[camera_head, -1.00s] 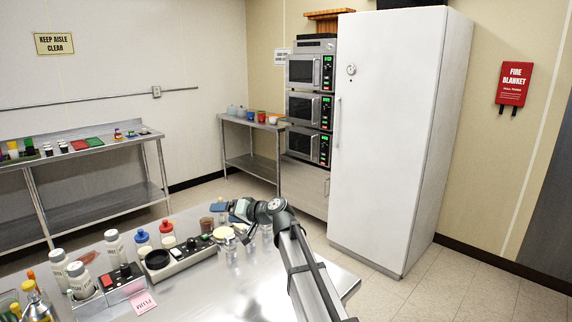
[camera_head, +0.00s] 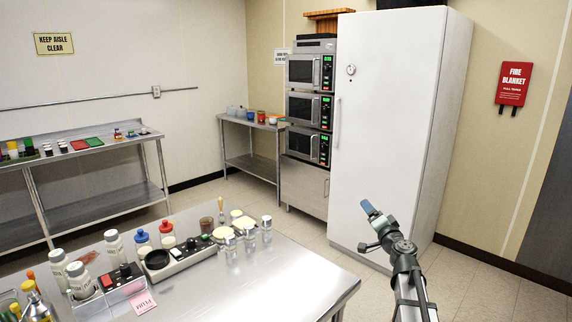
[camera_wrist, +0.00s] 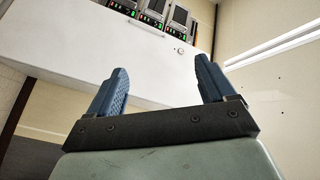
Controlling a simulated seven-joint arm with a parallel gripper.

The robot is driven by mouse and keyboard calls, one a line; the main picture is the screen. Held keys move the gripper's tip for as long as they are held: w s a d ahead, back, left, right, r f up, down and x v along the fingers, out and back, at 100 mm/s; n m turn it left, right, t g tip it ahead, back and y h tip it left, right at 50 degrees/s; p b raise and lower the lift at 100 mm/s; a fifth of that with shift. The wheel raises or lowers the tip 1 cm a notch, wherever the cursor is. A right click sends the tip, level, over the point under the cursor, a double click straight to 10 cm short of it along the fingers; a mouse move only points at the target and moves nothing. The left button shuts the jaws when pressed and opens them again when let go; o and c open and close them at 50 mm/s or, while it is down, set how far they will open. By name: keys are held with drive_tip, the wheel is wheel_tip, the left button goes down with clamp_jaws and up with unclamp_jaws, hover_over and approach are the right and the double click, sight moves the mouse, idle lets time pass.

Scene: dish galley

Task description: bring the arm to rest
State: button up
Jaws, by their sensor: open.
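My gripper (camera_head: 369,208) is raised in front of the tall white cabinet, to the right of the steel table (camera_head: 290,262) and clear of it. In the wrist view its two blue fingers (camera_wrist: 160,85) stand wide apart with nothing between them. Behind them the white cabinet door and several ovens show, tilted.
The white cabinet (camera_head: 385,130) stands behind my gripper. Open floor (camera_head: 480,285) lies to the right.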

drive_tip(key=s+d+f+n+g+h, duration=0.1)
drive_tip(key=s+d+f+n+g, duration=0.2)
drive_tip(key=f, duration=1)
drive_tip(key=s+d+f+n+g+h, duration=0.1)
drive_tip(key=s+d+f+g, duration=0.3)
drive_tip(key=f, duration=0.9)
drive_tip(key=s+d+f+n+g+h, duration=0.1)
drive_tip(key=s+f+n+g, duration=0.1)
drive_tip(key=s+f, duration=0.7)
drive_tip(key=s+d+f+n+g, duration=0.1)
drive_tip(key=s+f+g, duration=0.2)
drive_tip(key=s+f, duration=0.65)
drive_tip(key=s+a+f+n+g, duration=0.1)
drive_tip(key=s+a+f+g, duration=0.4)
drive_tip(key=s+a+f, duration=0.5)
drive_tip(key=s+a+f+n+g, duration=0.1)
drive_tip(key=s+a+f+g, duration=0.45)
drive_tip(key=s, duration=0.75)
drive_tip(key=s+a+g, duration=0.2)
drive_tip(key=s+a, duration=0.3)
drive_tip(key=s, duration=0.6)
drive_tip(key=shift+s+f, duration=0.2)
drive_tip(key=shift+f, duration=0.25)
drive_tip(key=shift+g, duration=0.25)
